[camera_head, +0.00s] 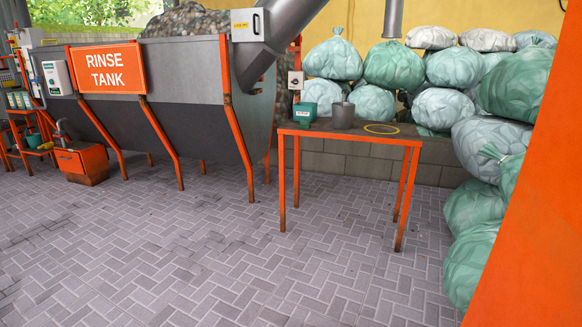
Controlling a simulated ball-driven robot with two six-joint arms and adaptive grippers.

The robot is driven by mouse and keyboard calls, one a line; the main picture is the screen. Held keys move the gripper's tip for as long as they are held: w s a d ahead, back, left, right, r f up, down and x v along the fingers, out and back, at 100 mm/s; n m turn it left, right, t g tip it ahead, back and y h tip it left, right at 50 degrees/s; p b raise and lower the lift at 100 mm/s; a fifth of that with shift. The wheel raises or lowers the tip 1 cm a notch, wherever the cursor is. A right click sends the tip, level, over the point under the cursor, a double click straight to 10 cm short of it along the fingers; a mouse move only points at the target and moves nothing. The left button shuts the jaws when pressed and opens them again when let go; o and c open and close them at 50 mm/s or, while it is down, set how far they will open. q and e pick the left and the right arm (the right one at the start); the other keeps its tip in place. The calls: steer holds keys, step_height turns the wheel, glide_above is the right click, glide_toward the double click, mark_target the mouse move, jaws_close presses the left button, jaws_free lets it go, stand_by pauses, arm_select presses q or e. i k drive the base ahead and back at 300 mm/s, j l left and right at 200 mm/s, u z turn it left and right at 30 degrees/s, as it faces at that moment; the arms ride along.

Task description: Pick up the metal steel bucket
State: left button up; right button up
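A grey metal bucket (343,115) stands upright on an orange-legged table (350,134) to the right of the rinse tank. Something thin, perhaps a handle, rises above its rim; it is too small to tell. The bucket is some distance away, across the paved floor. Neither of my grippers shows in the head view.
A green box (305,112) and a yellow ring (381,128) flank the bucket on the table. The rinse tank (190,107) with slanted orange legs stands at left. Stuffed bags (475,205) pile up at right. A large orange surface (540,220) fills the right edge. The paved floor (200,260) is clear.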

mark_target(343, 113)
steer(key=i+u, duration=0.2)
steer(key=i, duration=0.65)
